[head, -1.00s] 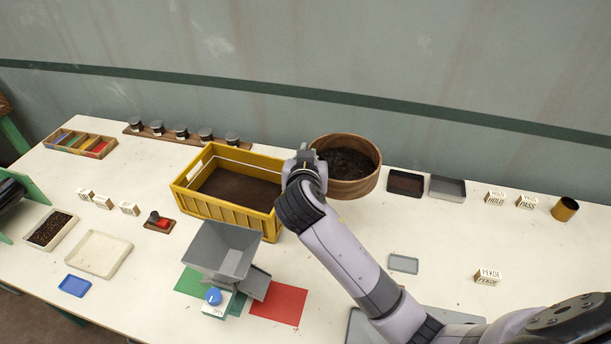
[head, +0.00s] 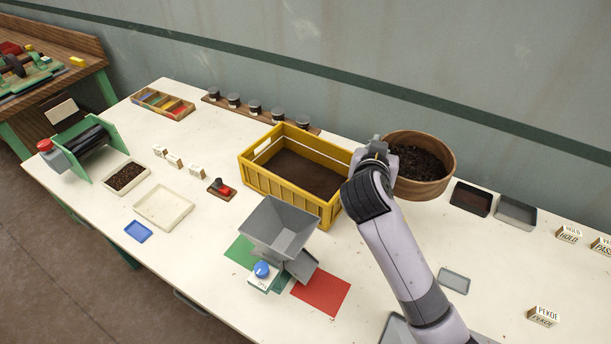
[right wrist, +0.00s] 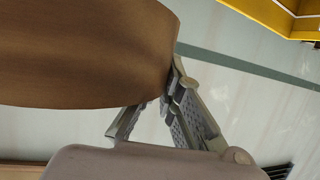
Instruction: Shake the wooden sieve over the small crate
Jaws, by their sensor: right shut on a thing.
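The wooden sieve (head: 432,187) is round, with dark leafy material (head: 418,162) inside it. My right gripper (head: 376,150) is shut on the sieve's left rim and holds it just right of the yellow crate. The right wrist view shows the sieve's curved wooden wall (right wrist: 85,55) close up, with the gripper fingers (right wrist: 170,105) at its edge. The yellow slatted crate (head: 281,193) stands on the table and has a dark brown bottom. The sieve is beside the crate, not over it. My left gripper is not in view.
A grey hopper (head: 280,229) stands in front of the crate, by a red mat (head: 321,291). A rack of several dark-lidded jars (head: 262,115) lies behind the crate. Small trays (head: 515,212) sit right of the sieve.

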